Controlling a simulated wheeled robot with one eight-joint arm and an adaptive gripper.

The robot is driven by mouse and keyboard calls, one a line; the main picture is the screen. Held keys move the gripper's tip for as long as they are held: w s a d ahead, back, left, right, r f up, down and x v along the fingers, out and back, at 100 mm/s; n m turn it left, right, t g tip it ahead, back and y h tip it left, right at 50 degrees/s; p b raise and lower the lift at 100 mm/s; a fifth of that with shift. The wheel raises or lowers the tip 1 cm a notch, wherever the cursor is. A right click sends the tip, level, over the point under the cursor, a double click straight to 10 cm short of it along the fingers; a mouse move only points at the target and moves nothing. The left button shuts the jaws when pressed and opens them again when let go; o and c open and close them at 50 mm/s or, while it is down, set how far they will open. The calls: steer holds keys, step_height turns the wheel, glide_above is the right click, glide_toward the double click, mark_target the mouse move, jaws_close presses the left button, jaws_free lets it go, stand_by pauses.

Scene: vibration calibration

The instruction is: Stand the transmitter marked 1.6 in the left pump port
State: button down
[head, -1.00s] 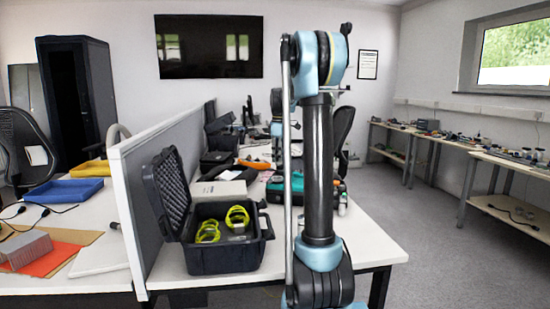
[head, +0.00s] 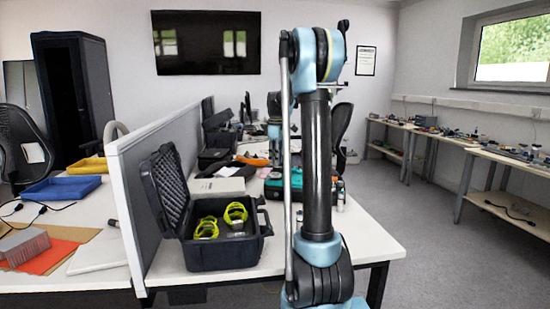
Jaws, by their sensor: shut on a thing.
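I cannot make out a transmitter marked 1.6 or a pump port in the head view. My own arm stands upright in front of the table (head: 345,262) and hides part of it. My gripper does not show. A small pale upright thing (head: 341,201) stands on the table just right of my arm, too small to identify. An open black case (head: 222,257) stands near the table's front edge, its lid (head: 168,190) raised at the left. Yellow-green coils (head: 236,213) lie in it.
A grey divider (head: 160,150) runs along the table's left side. Left of it is another desk with a blue tray (head: 62,188) and a yellow tray (head: 88,166). Equipment crowds the table's far part. The floor (head: 440,255) at the right is open, with benches (head: 480,152) along the wall.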

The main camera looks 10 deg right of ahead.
steer(key=shift+f, duration=1.95)
steer(key=shift+f, duration=0.2)
steer(key=c, duration=1.3)
jaws_free()
